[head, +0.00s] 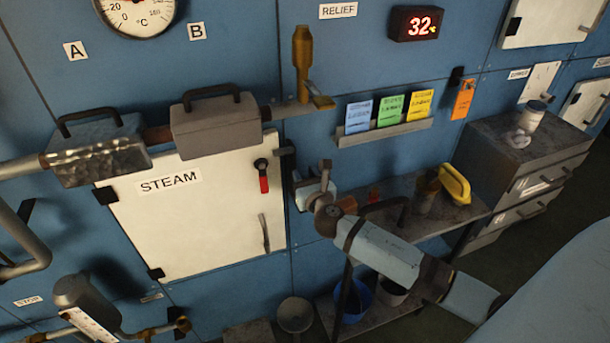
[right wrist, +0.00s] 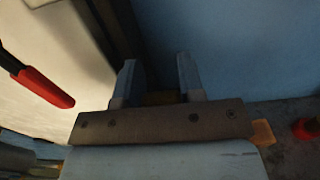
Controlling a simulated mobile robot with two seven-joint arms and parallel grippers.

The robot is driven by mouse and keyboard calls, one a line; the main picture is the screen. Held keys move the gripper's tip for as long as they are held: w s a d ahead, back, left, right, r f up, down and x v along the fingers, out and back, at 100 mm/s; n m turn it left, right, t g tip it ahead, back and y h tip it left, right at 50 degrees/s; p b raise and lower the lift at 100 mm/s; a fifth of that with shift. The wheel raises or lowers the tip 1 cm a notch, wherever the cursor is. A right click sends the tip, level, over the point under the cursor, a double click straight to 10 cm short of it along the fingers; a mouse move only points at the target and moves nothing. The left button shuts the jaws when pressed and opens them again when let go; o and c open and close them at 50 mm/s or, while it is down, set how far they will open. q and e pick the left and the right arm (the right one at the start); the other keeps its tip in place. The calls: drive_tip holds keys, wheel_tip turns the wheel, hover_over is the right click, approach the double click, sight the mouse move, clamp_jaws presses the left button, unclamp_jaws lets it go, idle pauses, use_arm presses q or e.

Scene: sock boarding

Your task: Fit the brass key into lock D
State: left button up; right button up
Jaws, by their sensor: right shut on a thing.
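My right gripper (head: 312,182) is in front of the blue wall, just right of the white STEAM door (head: 190,215). In the right wrist view its two fingers (right wrist: 157,66) point at the blue panel. They are shut on a small dark brass-coloured thing (right wrist: 160,98), which I take for the brass key. Only a little of it shows low between the fingers, so its shape and tilt are hidden. I cannot make out lock D or a D label in either view. Labels A (head: 75,51) and B (head: 197,32) show at the upper left. My left gripper is not in view.
A red-handled lever (head: 263,178) is on the STEAM door, close left of the gripper. A shelf (head: 460,213) with a yellow-handled object (head: 453,184) stands at right. A brass valve (head: 302,55) on a pipe is above. Drawers (head: 540,185) stand farther right.

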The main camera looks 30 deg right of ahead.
drive_tip(key=o, duration=1.1)
drive_tip(key=shift+c, duration=0.2)
drive_tip(key=shift+s+a+f, duration=0.1)
drive_tip(key=shift+s+a, duration=0.05)
drive_tip(key=shift+s, duration=0.4)
drive_tip(key=b+v, duration=0.1)
drive_tip(key=v, duration=1.1)
drive_tip(key=shift+s+b, duration=0.3)
drive_tip(key=shift+s, duration=0.1)
